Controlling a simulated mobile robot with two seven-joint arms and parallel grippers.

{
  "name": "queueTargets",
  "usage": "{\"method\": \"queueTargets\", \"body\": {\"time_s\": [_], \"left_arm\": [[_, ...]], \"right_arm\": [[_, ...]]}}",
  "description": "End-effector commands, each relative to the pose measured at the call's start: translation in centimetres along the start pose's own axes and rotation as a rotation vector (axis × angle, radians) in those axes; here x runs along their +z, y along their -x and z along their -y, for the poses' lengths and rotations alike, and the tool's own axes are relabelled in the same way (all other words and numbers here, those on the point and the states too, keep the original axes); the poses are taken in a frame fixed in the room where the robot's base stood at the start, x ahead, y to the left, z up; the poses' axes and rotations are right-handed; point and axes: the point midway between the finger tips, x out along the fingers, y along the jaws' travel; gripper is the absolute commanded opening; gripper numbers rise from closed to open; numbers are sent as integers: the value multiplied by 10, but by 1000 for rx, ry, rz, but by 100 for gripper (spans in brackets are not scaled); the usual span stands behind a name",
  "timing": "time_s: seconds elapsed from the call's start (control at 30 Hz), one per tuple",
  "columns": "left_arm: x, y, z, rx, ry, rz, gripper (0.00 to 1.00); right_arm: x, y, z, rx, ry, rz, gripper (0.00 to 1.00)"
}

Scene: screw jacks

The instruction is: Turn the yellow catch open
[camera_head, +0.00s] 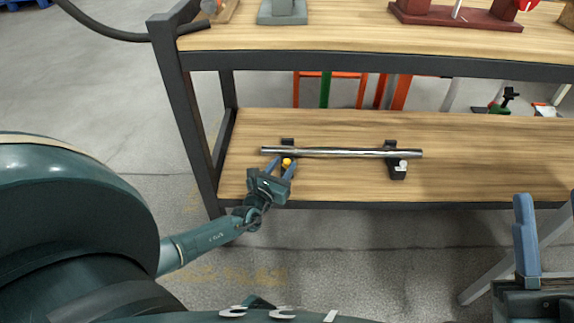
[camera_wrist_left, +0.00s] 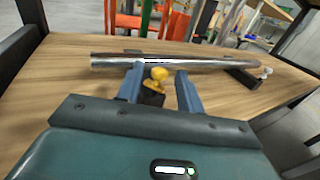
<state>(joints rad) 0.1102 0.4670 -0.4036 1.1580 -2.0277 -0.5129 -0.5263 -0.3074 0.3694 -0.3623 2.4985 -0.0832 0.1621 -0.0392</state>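The yellow catch (camera_head: 287,162) is on the left holder of a metal rod on the lower wooden shelf. My left gripper (camera_head: 283,166) is at the catch, its blue fingers apart on either side. In the left wrist view, the yellow catch (camera_wrist_left: 157,78) shows between the fingertips of my left gripper (camera_wrist_left: 160,82), closer to the left finger; a gap shows to the right finger. I cannot tell whether the left finger touches it. The metal rod (camera_head: 340,152) lies across two black holders. My right gripper (camera_head: 526,240) shows only in part at the lower right; its opening is unclear.
The right holder (camera_head: 398,172) carries a white catch (camera_head: 401,163). The upper shelf (camera_head: 330,36) overhangs the lower shelf (camera_head: 480,165), with a dark post (camera_head: 185,110) at the left. The lower shelf is clear to the right. Orange and green frames stand behind.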

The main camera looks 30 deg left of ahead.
Motion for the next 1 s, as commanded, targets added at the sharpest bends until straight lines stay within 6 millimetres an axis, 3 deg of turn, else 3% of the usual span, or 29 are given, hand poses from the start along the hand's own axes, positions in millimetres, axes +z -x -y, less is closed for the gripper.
{"method": "queueTargets", "body": {"time_s": [0.2,0.57,1.0], "left_arm": [[-2,-26,0,1,0,1,37],[0,-31,0,0,0,0,37],[0,-30,0,0,0,0,2]], "right_arm": [[-10,-3,-3,-10,58,-90,36],[-14,-4,-4,-12,70,-108,36],[-14,-4,-4,-12,69,-108,36]]}}
